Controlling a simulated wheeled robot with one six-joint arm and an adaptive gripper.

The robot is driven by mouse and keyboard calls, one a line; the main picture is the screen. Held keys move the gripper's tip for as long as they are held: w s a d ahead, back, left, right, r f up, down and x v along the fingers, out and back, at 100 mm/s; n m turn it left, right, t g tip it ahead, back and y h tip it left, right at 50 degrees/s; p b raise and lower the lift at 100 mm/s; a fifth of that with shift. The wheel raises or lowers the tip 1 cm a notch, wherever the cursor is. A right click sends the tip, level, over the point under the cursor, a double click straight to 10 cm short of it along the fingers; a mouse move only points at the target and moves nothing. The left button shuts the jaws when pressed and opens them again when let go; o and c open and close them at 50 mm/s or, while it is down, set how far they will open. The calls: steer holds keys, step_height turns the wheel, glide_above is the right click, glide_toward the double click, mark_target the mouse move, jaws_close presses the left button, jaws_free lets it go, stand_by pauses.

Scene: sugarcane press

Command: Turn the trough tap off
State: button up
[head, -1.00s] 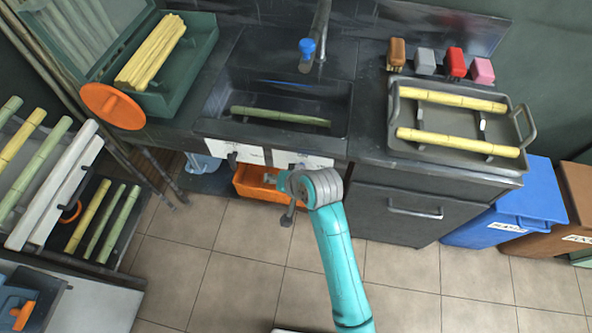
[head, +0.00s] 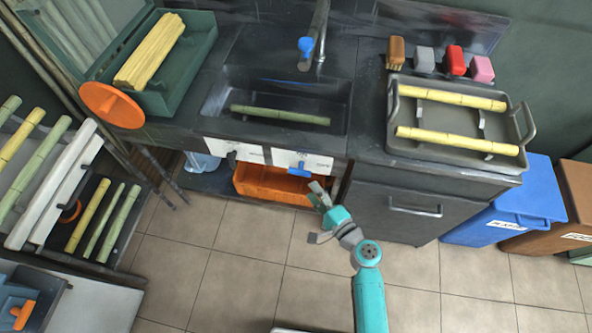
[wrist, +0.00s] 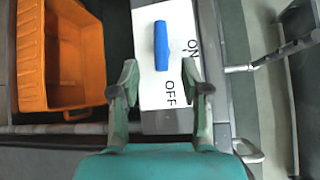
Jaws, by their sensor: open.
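A blue lever handle (head: 298,170) is on a white plate (head: 318,162) on the front below the dark trough (head: 342,105). In the wrist view the blue lever (wrist: 161,45) lies along the picture's vertical, with ON to its right and OFF below it. My gripper (head: 319,194) is open and empty, just below and right of the plate in the head view. In the wrist view my gripper (wrist: 164,88) has its fingers apart on both sides of the plate's lower part; the lever lies beyond the fingertips. A faucet with a blue knob (head: 306,45) stands over the trough.
An orange bin (head: 262,183) sits beneath the plates, close to my gripper. A second white plate with a dark handle (head: 232,158) is to the left. A green cane (head: 280,116) lies in the trough. A drawer handle (head: 415,211) sticks out at right. The tiled floor in front is clear.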

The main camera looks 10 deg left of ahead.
mark_target(299, 174)
steer(key=x, duration=1)
steer(key=shift+r, duration=0.1)
jaws_close()
